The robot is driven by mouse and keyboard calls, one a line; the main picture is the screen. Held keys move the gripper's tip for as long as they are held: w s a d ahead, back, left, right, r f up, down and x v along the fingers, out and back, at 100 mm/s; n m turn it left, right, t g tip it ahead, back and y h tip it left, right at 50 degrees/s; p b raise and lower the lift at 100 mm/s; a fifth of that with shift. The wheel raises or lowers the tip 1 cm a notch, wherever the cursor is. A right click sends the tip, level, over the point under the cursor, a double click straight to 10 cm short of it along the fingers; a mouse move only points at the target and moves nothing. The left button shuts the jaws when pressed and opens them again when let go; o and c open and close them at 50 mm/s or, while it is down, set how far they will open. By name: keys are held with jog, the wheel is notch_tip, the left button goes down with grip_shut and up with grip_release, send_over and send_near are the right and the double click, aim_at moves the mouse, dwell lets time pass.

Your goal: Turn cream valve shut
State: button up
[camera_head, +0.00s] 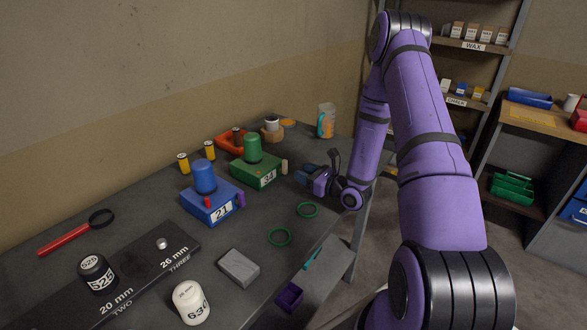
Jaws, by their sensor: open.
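A small cream cylinder (284,167), which looks like the cream valve, sits at the right end of a green box (262,178) labelled 24. A green drum (252,149) stands on that box. My gripper (301,178) is low over the table just right of the cream piece, pointing left toward it. The gripper is open. A small gap seems to lie between the fingertips and the cream piece, but I cannot tell for sure if they touch. The valve's turn position is too small to tell.
A blue box (218,211) labelled 21 with a blue drum (204,177) and a purple knob (241,200) stands front left of the green box.

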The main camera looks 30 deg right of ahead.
jog(key=shift+v, duration=1.7)
jog(key=shift+r, duration=0.1)
jog(key=s+a+r+n+g+y, duration=0.45)
jog(key=a+r+n+g, duration=0.25)
jog(key=a+r+n, duration=0.3)
jog(key=s+a+r+n+g+y, duration=0.3)
jog(key=s+a+r+n+g, duration=0.2)
jog(key=a+r+n+g, duration=0.45)
jog(key=s+r+n+h, duration=0.6)
jog(key=s+r+h, duration=0.15)
jog(key=s, duration=0.35)
jog(key=s+d+r+n+t+h, duration=0.5)
jog(key=s+d+r+n+h, duration=0.1)
jog(key=s+r, duration=0.2)
jog(key=shift+s+h, duration=0.25)
jog(key=shift+h, duration=0.15)
